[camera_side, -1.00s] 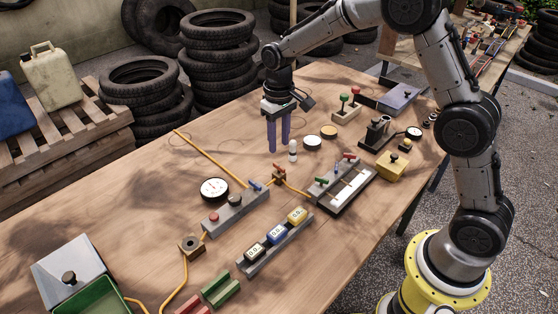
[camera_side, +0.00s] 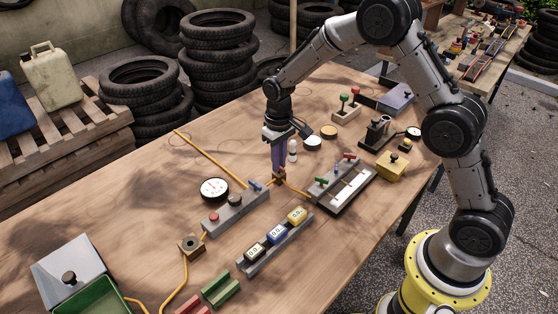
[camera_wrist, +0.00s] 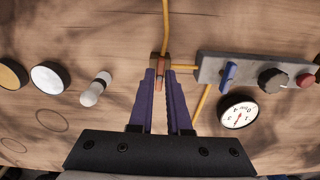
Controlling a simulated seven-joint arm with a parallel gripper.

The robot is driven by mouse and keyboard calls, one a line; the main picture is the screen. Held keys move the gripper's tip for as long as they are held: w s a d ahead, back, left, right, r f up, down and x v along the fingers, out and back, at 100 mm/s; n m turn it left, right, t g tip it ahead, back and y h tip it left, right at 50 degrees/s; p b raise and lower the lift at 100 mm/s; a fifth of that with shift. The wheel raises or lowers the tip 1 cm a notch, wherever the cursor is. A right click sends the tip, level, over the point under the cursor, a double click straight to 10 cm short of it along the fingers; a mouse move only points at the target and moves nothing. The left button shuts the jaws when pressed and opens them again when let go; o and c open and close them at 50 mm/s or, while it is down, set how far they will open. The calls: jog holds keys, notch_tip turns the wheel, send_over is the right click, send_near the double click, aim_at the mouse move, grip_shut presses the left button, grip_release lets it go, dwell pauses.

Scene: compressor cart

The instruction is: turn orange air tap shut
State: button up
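The small orange-brown air tap (camera_side: 279,177) sits on the yellow hose in the middle of the table, right of the grey panel. In the wrist view the tap (camera_wrist: 160,63) shows at the fingertips, with its narrow orange handle between them. My gripper (camera_side: 279,172) points down at the tap, and its purple fingers partly hide it in the side view. In the wrist view my gripper (camera_wrist: 161,73) has a gap between its two fingers, one on each side of the handle. I cannot tell whether either finger touches the handle.
A grey panel (camera_side: 236,211) with a blue lever, knob and red button is close on the left, beside a gauge (camera_side: 214,189). A white bottle-like piece (camera_side: 293,151) stands close behind the gripper. A manifold (camera_side: 341,186) with coloured levers lies right.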

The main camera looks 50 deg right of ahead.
grip_shut()
jog(key=shift+m, duration=0.3)
jog(key=m, duration=0.3)
jog(key=shift+m, duration=0.4)
jog(key=m, duration=0.8)
jog(key=shift+r+m, duration=0.1)
jog(key=shift+m, duration=2.3)
jog(key=shift+o, duration=2.4)
grip_release()
